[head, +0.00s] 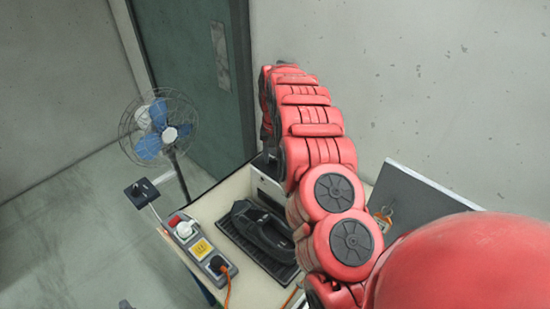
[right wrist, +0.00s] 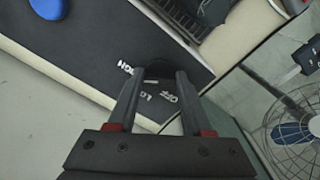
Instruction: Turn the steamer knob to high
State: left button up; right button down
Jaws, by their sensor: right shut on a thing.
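The steamer (head: 268,188) is a pale box with a dark face at the back of the table, partly behind my right arm in the head view. In the right wrist view its dark panel (right wrist: 85,48) bears white marks; OFF and LO are legible, and others are partly covered. My right gripper (right wrist: 160,76) is shut on the dark knob (right wrist: 153,82), with one finger on each side. My left gripper is not in view.
A black handheld tool (head: 262,228) lies on a ribbed black mat (head: 232,239). A power strip (head: 205,248) with plugs and an orange cord runs along the table's left edge. A blue-bladed fan (head: 160,130) stands left of the table. A grey panel (head: 410,195) stands right.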

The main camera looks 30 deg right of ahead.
jog(key=shift+m, duration=0.4)
jog(key=shift+c, duration=1.6)
grip_release()
jog(key=shift+r, duration=0.3)
notch_tip(320, 180, up, 6)
jog(key=shift+w+a+f+p, duration=0.1)
jog(key=shift+w+f+p, duration=0.1)
jog(key=shift+p, duration=0.9)
notch_tip(320, 180, up, 5)
jog(key=b, duration=0.3)
notch_tip(320, 180, up, 6)
send_over(274, 160)
jog(key=shift+s+r, duration=0.1)
